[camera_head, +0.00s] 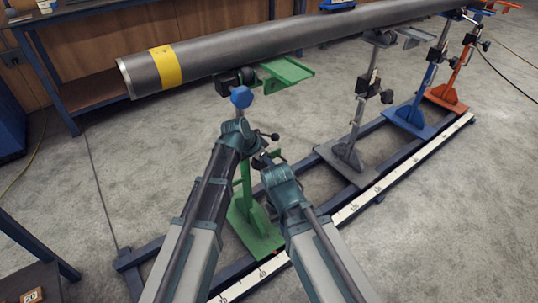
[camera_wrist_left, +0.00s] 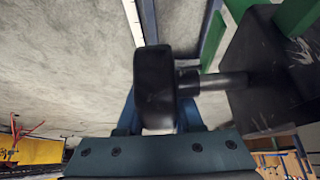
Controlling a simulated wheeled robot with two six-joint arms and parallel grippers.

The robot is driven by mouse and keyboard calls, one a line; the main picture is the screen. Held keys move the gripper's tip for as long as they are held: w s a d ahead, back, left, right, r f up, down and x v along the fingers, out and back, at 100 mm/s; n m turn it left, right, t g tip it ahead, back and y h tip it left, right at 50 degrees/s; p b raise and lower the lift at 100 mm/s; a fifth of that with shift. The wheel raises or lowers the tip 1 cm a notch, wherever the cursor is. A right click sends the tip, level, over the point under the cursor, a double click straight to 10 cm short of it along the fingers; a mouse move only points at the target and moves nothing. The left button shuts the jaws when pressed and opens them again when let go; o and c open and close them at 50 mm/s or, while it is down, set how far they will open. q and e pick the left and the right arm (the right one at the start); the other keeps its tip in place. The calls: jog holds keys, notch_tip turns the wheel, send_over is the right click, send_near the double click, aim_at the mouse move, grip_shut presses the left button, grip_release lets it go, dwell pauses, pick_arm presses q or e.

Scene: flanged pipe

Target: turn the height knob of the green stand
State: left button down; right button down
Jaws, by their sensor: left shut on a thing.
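The green stand (camera_head: 244,205) stands under the near end of the pipe, with its foot on the dark rail frame. In the left wrist view, the black height knob (camera_wrist_left: 155,85) sits on a dark shaft that runs right into a black block (camera_wrist_left: 262,90). The left gripper (camera_wrist_left: 158,118) is shut on this knob; its fingers are mostly hidden. In the head view, my arms cover most of the knob area. The right arm ends close beside the post, and its jaws do not show.
The grey pipe (camera_head: 230,57) with a yellow band runs above the stands. Grey (camera_head: 345,160), blue (camera_head: 411,118) and orange (camera_head: 446,97) stands follow to the right. A white scale strip (camera_head: 350,209) lies along the frame.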

pick_arm(q)
jog(key=shift+a+f+g+y+p, duration=0.1)
jog(key=shift+f+g+y+p, duration=0.15)
jog(key=shift+g+y, duration=0.2)
jog(key=shift+s, duration=0.1)
jog(key=c, duration=0.6)
grip_release()
jog(key=shift+o, duration=0.2)
